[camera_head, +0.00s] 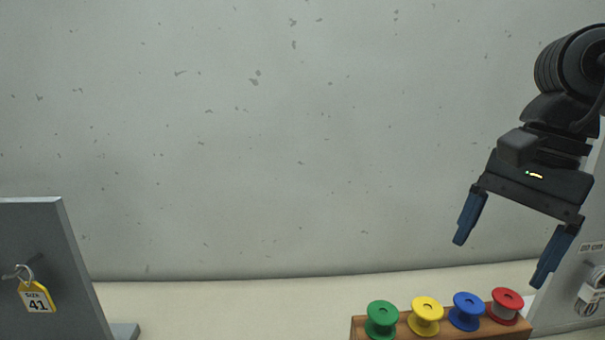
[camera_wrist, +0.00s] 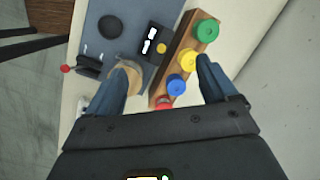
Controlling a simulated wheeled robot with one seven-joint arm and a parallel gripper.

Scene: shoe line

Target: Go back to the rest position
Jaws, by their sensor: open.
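My gripper (camera_head: 505,262) is open and empty, with its two blue fingers spread apart. It hangs in the air at the right of the head view, above the wooden spool rack. In the wrist view the fingers (camera_wrist: 160,85) reach in from below, one on each side of the rack's near end. Nothing is between the fingertips in the head view.
A wooden rack (camera_head: 358,326) holds green (camera_head: 382,318), yellow (camera_head: 426,315), blue (camera_head: 467,310) and red (camera_head: 505,305) spools. The wrist view shows a blue-grey mat (camera_wrist: 95,47) with a dark box. The head view's middle is clear.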

